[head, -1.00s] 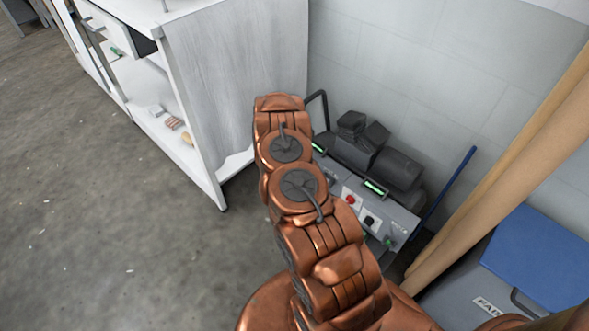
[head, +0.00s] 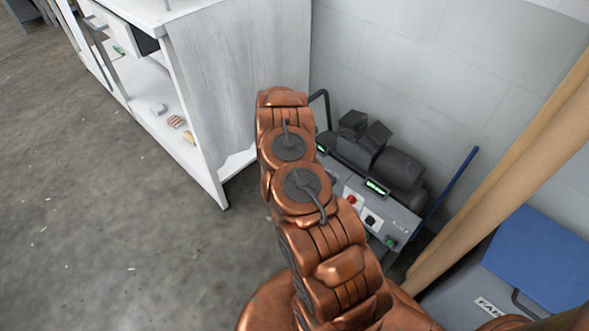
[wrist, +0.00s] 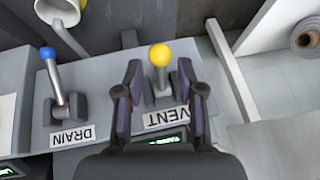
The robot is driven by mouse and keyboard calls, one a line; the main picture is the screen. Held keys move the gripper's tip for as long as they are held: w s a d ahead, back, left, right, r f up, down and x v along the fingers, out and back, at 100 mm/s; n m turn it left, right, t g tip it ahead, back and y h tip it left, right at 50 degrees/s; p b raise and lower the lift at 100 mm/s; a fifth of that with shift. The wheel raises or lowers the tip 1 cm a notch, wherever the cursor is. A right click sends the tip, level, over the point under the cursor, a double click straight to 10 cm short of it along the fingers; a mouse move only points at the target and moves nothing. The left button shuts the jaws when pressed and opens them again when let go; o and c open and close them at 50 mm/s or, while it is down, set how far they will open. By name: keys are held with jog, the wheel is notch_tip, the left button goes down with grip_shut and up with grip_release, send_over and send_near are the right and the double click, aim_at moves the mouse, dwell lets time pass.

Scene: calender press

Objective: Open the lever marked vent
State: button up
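The vent lever (wrist: 160,62) has a yellow ball knob and shows in the wrist view on the grey panel, above the label VENT (wrist: 166,117), which appears upside down. My gripper (wrist: 158,72) is open, with one dark finger on each side of the lever. The knob stands between the fingertips or just beyond them; I cannot tell whether either finger touches the lever. In the head view my copper arm hides the gripper and the lever.
A drain lever (wrist: 58,82) with a blue knob stands left of the vent lever. The grey press (head: 385,180) with dark rollers stands by the wall. A white shelf unit (head: 240,90) is at left. A blue bar (head: 447,192) and tan posts (head: 500,170) are at right.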

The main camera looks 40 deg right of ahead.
jog(key=v, duration=1)
jog(key=shift+r, duration=0.2)
jog(key=shift+a, duration=0.1)
